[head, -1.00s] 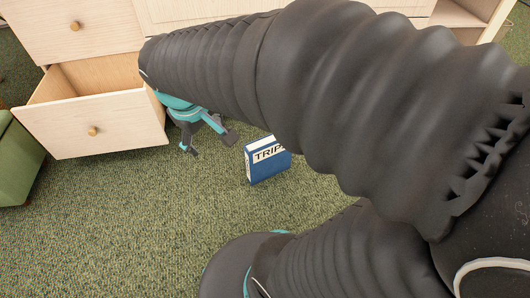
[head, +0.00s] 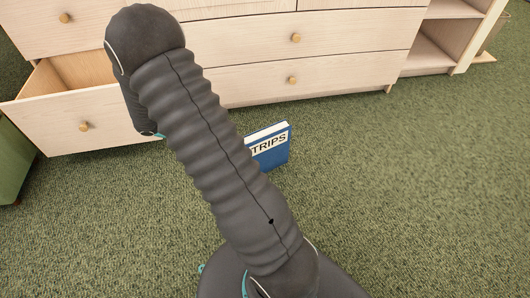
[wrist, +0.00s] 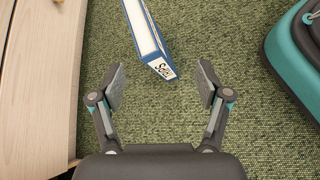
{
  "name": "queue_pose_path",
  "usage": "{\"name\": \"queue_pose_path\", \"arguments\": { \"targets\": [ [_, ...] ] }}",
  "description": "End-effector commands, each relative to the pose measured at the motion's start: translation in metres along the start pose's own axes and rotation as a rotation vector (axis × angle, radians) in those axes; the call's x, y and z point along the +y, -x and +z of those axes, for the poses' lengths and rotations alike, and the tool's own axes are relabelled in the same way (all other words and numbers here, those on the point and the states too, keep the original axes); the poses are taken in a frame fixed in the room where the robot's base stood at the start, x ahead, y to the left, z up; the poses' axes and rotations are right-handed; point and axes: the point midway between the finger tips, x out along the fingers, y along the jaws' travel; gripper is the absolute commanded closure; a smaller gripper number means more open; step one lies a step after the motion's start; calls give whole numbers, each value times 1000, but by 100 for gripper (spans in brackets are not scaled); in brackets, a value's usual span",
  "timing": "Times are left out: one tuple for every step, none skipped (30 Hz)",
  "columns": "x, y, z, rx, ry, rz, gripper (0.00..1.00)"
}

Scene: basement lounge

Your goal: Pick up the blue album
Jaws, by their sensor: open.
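The blue album (head: 270,150) stands upright on the green carpet in front of the dresser, with "TRIPS" in dark letters on a white band. My arm hides its left part in the head view. In the wrist view the album (wrist: 147,38) lies ahead of my gripper (wrist: 160,82), its near end close to the line between the fingertips. My gripper is open and empty, with one finger on each side of that end. The gripper itself is hidden behind my arm in the head view.
A light wood dresser (head: 340,72) stands behind the album, with one lower drawer (head: 75,125) pulled open at left. A green piece of furniture (head: 15,165) is at the far left edge. The carpet (head: 430,200) to the right is clear.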

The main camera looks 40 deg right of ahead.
Motion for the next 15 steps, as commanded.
{"name": "queue_pose_path", "arguments": {
  "targets": [
    [-1,-17,-18,-35,49,11,24],
    [-1,-25,-27,-53,76,20,24],
    [0,-36,-38,-76,111,34,24],
    [0,-44,-46,-94,139,44,24],
    [0,-51,-54,-111,165,54,24],
    [-1,-62,-65,-133,200,65,24],
    [-2,-69,-72,-147,224,74,24],
    [-2,-76,-79,-160,247,83,24],
    [-4,-84,-88,-176,275,93,24],
    [-4,-90,-94,-188,294,101,24],
    [-6,-95,-99,-198,310,106,24],
    [-6,-101,-104,-210,331,115,24],
    [-8,-105,-108,-217,344,119,24],
    [-8,-108,-112,-223,355,124,24],
    [-9,-112,-115,-229,368,129,24]
  ]
}}
